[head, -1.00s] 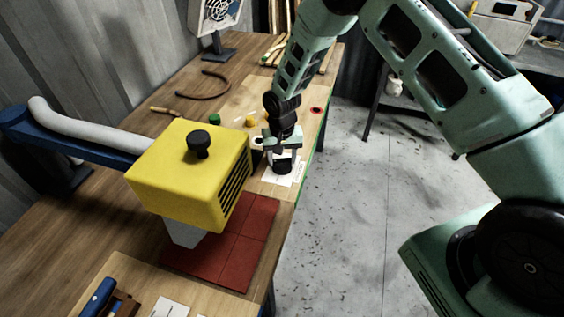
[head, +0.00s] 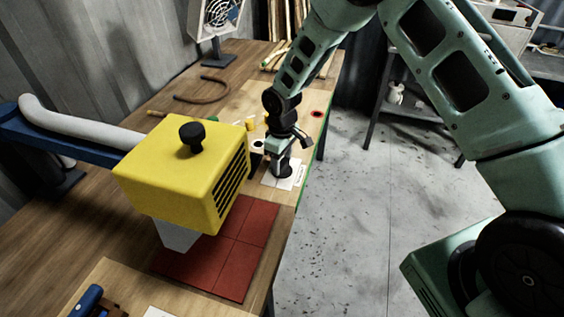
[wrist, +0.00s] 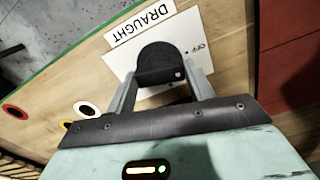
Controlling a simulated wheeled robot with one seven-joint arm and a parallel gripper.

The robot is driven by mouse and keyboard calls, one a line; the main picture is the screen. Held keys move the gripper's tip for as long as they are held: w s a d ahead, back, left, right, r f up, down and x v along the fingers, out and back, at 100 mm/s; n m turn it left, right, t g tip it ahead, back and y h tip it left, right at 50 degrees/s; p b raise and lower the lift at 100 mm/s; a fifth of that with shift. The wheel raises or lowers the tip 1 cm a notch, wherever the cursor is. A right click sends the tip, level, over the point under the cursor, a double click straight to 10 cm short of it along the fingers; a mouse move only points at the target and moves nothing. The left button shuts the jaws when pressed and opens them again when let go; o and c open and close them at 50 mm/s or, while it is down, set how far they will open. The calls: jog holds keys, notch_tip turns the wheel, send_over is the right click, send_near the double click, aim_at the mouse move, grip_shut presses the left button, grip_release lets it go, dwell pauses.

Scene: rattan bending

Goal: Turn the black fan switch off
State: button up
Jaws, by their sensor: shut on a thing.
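The black fan switch (wrist: 160,58) is a round dark knob on a white plate (wrist: 118,68), beside a label reading DRAUGHT (wrist: 139,22). An OFF mark (wrist: 199,48) is printed on the plate, right of the knob. My gripper (wrist: 160,82) has a finger on each side of the knob and is shut on it. A small pale dot on the knob shows near the right finger. In the head view my gripper (head: 284,160) is over the switch (head: 283,171) near the bench's right edge, and its fingertips are partly hidden. The fan (head: 220,14) stands at the back.
A yellow hood (head: 180,170) with a black knob stands over red tiles (head: 240,238), left of and nearer than my gripper. A bent rattan piece (head: 205,94) lies farther back. A red-ringed hole (head: 317,114) is beyond my gripper.

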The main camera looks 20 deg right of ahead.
aim_at(282, 163)
jog(key=shift+n, duration=1.2)
jog(key=o, duration=1)
jog(key=shift+r, duration=0.1)
notch_tip(282, 163, up, 17)
jog(key=b, duration=0.3)
jog(key=shift+r, duration=0.15)
